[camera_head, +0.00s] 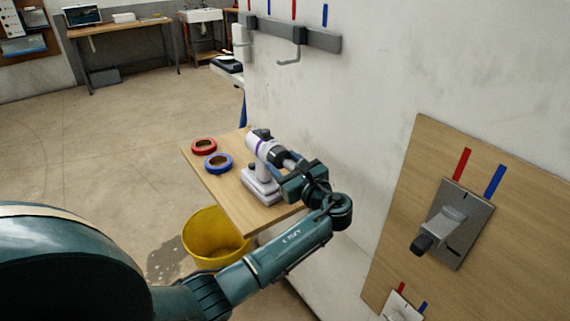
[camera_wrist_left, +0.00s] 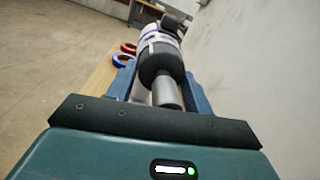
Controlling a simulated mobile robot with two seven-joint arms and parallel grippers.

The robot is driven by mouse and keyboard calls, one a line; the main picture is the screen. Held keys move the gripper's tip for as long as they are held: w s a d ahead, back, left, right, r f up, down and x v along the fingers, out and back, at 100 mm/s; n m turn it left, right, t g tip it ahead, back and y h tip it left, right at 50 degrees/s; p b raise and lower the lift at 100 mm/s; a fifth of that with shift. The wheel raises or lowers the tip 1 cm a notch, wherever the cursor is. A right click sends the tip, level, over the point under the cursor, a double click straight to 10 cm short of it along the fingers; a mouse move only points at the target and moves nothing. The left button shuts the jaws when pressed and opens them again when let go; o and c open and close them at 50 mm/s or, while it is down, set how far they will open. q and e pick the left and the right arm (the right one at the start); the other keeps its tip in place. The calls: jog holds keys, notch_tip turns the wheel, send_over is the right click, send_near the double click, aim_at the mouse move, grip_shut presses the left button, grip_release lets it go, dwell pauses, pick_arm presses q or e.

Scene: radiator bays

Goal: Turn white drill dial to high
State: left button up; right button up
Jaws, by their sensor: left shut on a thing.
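The white drill (camera_head: 256,145) has purple trim and a dark front end. It stands upright on its wide base on a wooden shelf (camera_head: 228,204). My left gripper (camera_head: 284,163) is at the drill's front end, its arm reaching in from below. In the left wrist view the drill (camera_wrist_left: 155,38) points toward the camera, with a black collar and a grey cylinder in front. The fingers of my left gripper (camera_wrist_left: 160,80) lie on both sides of the black collar (camera_wrist_left: 160,62), shut on it. Dial markings cannot be made out. My right gripper is not in view.
A red tape roll (camera_head: 204,146) and a blue tape roll (camera_head: 218,163) lie on the shelf left of the drill. A yellow bucket (camera_head: 212,240) stands below. The wall is close on the right, with a wooden panel carrying a lever (camera_head: 440,230). Open floor lies left.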

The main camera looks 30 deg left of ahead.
pick_arm(q)
jog(key=shift+r+p, duration=0.15)
jog(key=shift+p, duration=0.35)
jog(key=shift+r+m+p, duration=0.2)
jog(key=shift+m+p, duration=0.4)
jog(key=shift+p, duration=0.4)
jog(key=m+p, duration=0.1)
jog(key=p, duration=0.1)
jog(key=shift+r+p, duration=0.1)
jog(key=shift+p, duration=0.3)
jog(key=shift+m+p, duration=1)
jog(key=shift+m, duration=0.1)
jog(key=m, duration=0.2)
jog(key=shift+s+f+m+g+h+p, duration=0.1)
jog(key=shift+f+m+g+h+p, duration=0.2)
jog(key=shift+p, duration=0.05)
jog(key=shift+m, duration=0.8)
jog(key=m+g, duration=0.1)
jog(key=m, duration=0.5)
jog(key=shift+r, duration=0.1)
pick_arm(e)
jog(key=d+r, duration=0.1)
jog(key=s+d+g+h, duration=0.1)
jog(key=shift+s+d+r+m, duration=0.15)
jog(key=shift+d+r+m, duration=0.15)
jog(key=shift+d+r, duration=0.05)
